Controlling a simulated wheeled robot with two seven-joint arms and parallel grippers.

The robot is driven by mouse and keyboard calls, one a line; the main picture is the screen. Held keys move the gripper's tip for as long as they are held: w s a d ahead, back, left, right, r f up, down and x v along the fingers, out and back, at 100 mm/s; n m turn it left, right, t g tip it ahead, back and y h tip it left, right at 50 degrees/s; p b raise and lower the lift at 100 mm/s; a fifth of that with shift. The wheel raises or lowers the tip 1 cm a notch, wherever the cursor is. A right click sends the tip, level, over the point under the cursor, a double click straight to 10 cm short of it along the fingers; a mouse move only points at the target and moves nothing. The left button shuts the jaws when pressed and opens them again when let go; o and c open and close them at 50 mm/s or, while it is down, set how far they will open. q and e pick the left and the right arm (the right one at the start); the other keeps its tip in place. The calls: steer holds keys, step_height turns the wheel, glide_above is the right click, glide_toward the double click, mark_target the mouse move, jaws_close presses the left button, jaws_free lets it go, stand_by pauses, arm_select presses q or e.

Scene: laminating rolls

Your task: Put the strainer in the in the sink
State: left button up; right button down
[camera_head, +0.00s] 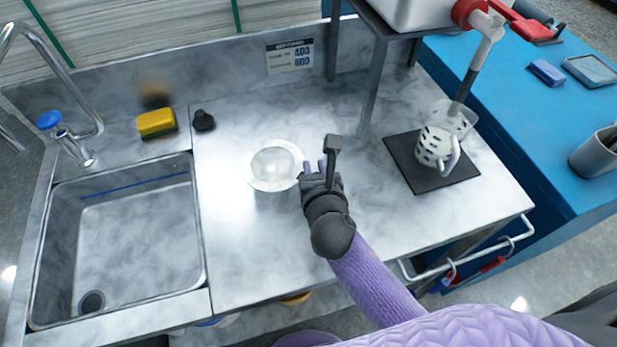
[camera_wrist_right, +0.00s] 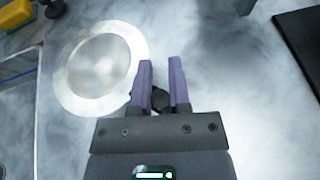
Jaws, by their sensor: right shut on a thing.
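The strainer (camera_head: 273,166) is a round, pale metal bowl with a wide flat rim, on or just above the steel counter right of the sink. My right gripper (camera_head: 314,168) is at its right edge. In the right wrist view the strainer (camera_wrist_right: 101,68) lies left of the purple fingers (camera_wrist_right: 163,78), which are shut on a small dark part beside its rim, apparently its handle. The sink (camera_head: 140,235) is an empty steel basin at the left, with a dark drain (camera_head: 92,301) at its near left corner. My left gripper is not in view.
A yellow sponge (camera_head: 157,123) and a black stopper (camera_head: 204,120) sit behind the sink's right side. A blue-knobbed faucet (camera_head: 75,145) stands at its back left. A perforated white cup (camera_head: 437,148) stands on a black mat (camera_head: 405,160) at right.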

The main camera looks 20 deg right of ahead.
step_height(320, 180, down, 2)
steer(key=shift+f+b, duration=0.2)
steer(key=shift+b, duration=0.25)
steer(key=shift+r, duration=0.2)
steer(key=shift+f, duration=0.15)
steer(key=c, duration=0.6)
jaws_free()
